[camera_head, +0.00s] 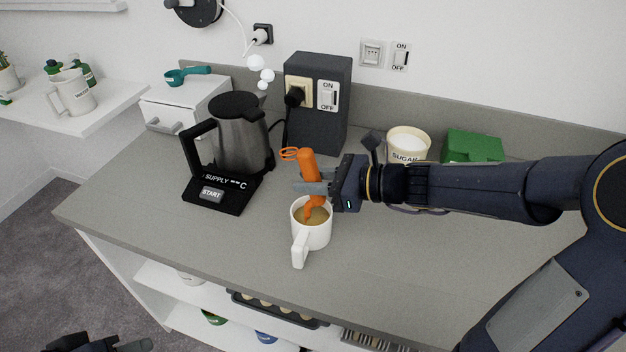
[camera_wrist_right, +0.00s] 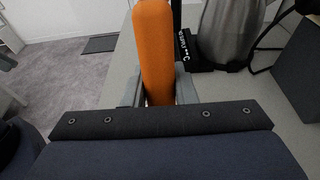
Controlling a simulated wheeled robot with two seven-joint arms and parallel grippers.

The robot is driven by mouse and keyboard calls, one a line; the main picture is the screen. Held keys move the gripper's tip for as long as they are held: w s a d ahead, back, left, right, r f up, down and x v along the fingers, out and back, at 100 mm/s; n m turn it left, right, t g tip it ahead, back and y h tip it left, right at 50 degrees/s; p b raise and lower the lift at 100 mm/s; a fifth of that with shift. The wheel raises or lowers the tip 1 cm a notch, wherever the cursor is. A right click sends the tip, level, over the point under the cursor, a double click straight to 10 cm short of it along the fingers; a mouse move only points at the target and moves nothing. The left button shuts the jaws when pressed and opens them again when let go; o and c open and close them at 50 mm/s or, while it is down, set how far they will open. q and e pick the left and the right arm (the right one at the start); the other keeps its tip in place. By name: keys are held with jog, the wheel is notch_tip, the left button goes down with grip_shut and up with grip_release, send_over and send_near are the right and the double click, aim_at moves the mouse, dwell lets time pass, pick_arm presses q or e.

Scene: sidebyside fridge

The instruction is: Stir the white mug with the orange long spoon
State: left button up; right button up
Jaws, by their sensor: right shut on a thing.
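The white mug (camera_head: 313,235) stands upright on the grey counter with brown liquid inside. Its handle points toward the front. The orange long spoon (camera_head: 307,165) is upright, slightly tilted, with its lower end inside the mug. My right gripper (camera_head: 313,188) is shut on the spoon just above the mug's rim. The right wrist view shows the spoon's orange handle (camera_wrist_right: 154,50) between the fingers. The spoon's tip is hidden in the liquid. Part of my left gripper (camera_head: 105,346) shows at the bottom left edge, too cut off to tell its state.
A kettle (camera_head: 243,140) on its black base stands left of the mug. A dark socket box (camera_head: 316,105) is behind it. A sugar pot (camera_head: 408,146) and a green box (camera_head: 472,147) stand behind my right arm. The counter's front left (camera_head: 150,215) is clear.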

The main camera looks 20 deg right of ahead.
aim_at(306, 150)
jog(key=shift+r, duration=0.1)
jog(key=shift+w+a+r+p, duration=0.1)
jog(key=shift+a+r+p, duration=0.05)
jog(key=shift+r+p, duration=1.3)
jog(key=shift+w+a+r+p, duration=0.1)
jog(key=shift+r+p, duration=1.2)
jog(key=shift+r, duration=0.3)
jog(key=shift+w+a+r+p, duration=0.1)
jog(key=shift+a+r+p, duration=0.05)
jog(key=shift+r+p, duration=1.3)
jog(key=shift+r, duration=0.1)
notch_tip(306, 150, up, 5)
jog(key=p, duration=0.4)
